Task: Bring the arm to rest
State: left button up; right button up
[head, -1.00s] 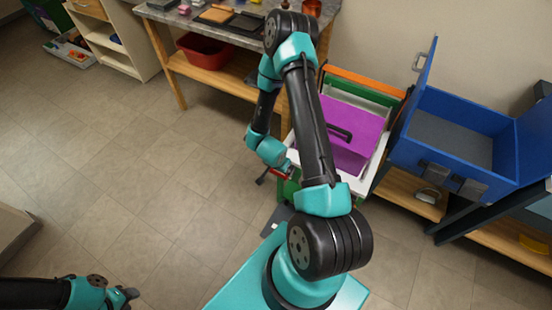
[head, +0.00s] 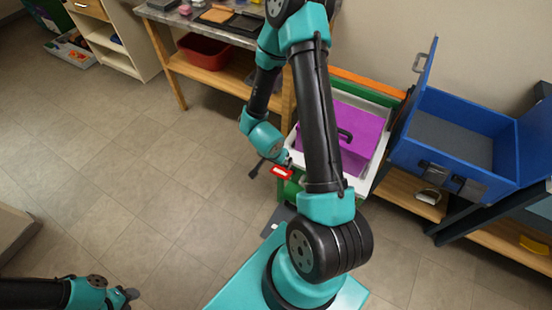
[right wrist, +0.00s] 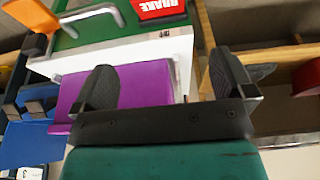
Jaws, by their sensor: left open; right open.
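My right arm (head: 318,130) rises from the teal base and reaches over the middle of the head view. Its gripper is small and partly hidden there, beside a red BRAKE tag (head: 282,173). In the right wrist view my right gripper (right wrist: 167,85) is open, its two dark fingers wide apart with nothing between them. A purple panel (right wrist: 140,85) lies behind the fingers. The BRAKE tag (right wrist: 156,8) is at the top of that view. My left gripper (head: 130,294) is at the lower left of the head view, empty over the floor.
A white-framed unit with a purple panel (head: 362,130) and dark handle stands behind my right arm. A blue open case (head: 450,115) is to its right on a wooden shelf. A workbench (head: 225,28) with a red bin (head: 203,50) is behind.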

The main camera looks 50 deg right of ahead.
dwell(0.3)
jog(key=w+a+f+n+y, duration=0.1)
jog(key=a+f+n+y, duration=0.1)
jog(key=a+n, duration=0.5)
jog(key=w+a+f+n+y, duration=0.1)
jog(key=a+f+n+y, duration=0.2)
jog(key=a, duration=0.9)
jog(key=n+y, duration=0.2)
jog(key=n, duration=0.2)
jog(key=shift+f, duration=0.1)
